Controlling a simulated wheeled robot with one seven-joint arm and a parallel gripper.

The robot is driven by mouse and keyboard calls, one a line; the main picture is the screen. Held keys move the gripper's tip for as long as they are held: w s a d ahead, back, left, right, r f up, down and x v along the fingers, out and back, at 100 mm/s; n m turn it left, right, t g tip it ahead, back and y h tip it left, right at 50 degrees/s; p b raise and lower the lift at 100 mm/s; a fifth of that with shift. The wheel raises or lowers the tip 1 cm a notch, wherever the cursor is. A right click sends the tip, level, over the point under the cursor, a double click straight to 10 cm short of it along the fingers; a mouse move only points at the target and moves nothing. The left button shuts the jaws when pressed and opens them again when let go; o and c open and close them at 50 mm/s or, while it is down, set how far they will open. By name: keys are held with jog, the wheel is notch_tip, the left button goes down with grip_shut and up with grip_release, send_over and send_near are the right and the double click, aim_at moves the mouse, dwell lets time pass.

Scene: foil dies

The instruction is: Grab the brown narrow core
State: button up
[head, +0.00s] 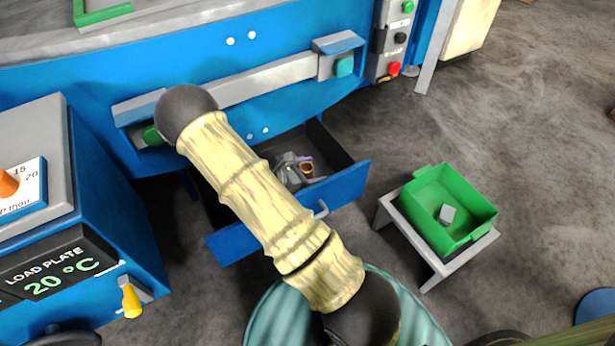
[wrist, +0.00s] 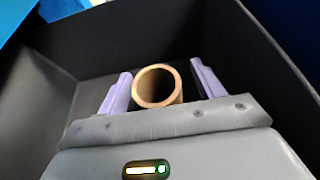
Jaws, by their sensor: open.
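The brown narrow core (wrist: 177,83) is a short hollow tube inside the dark drawer (wrist: 235,50). In the wrist view its round open end faces the camera. My gripper (wrist: 160,82) is open, with one pale purple finger on each side of the core. A gap shows between each finger and the core, so they look apart. In the head view the core (head: 307,168) shows small beside my gripper (head: 310,180) in the open drawer. My arm hides the drawer's left part.
The drawer's blue front (head: 345,188) and dark walls surround my gripper. A green bin (head: 478,205) holding a small grey block (head: 447,214) stands on a grey stand to the right. A blue machine (head: 270,60) rises behind.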

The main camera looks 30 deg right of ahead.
jog(key=c, duration=1)
jog(key=shift+c, duration=0.2)
notch_tip(320, 180, up, 18)
jog(key=p, duration=0.6)
jog(key=shift+r+p, duration=0.1)
jog(key=shift+p, duration=0.25)
